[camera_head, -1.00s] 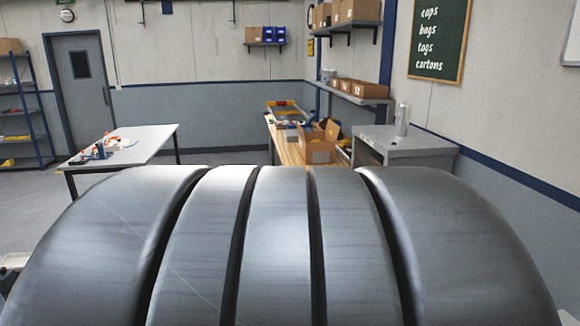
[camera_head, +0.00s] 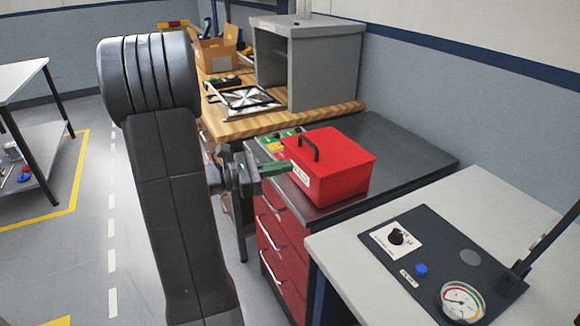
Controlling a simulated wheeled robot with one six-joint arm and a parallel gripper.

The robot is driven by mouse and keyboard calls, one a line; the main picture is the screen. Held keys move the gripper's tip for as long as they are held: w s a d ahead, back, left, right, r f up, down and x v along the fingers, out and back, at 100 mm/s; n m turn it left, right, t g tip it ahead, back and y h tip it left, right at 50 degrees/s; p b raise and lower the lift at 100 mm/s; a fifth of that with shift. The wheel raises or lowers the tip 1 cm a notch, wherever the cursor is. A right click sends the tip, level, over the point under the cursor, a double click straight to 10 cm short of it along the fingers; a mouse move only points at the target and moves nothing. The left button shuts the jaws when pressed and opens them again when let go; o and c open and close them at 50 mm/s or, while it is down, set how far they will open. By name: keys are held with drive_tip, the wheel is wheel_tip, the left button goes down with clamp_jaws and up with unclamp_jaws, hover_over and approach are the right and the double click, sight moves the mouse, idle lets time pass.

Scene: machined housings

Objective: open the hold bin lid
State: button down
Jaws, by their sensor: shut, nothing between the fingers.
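The hold bin is a red box (camera_head: 345,180) with a white label on its front, standing on the dark top of a drawer cabinet. Its red lid (camera_head: 338,150) is down and carries a black arched handle (camera_head: 308,148). The label is too small to read surely. My gripper (camera_head: 288,168) is shut and empty, with green fingers pointing right. In the picture its tips are by the box's left front side, below the handle. I cannot tell whether they touch the box.
The cabinet (camera_head: 390,150) has red drawers and free top space behind and right of the box. A panel (camera_head: 445,262) with a knob, blue button and gauge lies in front. A wooden bench (camera_head: 235,122) with a grey cabinet (camera_head: 308,60) stands behind. Small green and yellow items lie left of the box.

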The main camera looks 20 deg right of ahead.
sight(308, 144)
drive_tip(key=w+a+f+n+t+h+b, duration=0.2)
drive_tip(key=w+f+n+t, duration=0.2)
drive_tip(key=w, duration=0.2)
drive_tip(key=p+x, duration=0.1)
drive_tip(key=x, duration=0.9)
drive_tip(key=shift+r, duration=0.1)
drive_tip(key=shift+r+y+p, duration=0.4)
drive_tip(key=shift+r+p, duration=0.3)
drive_tip(key=shift+p, duration=0.25)
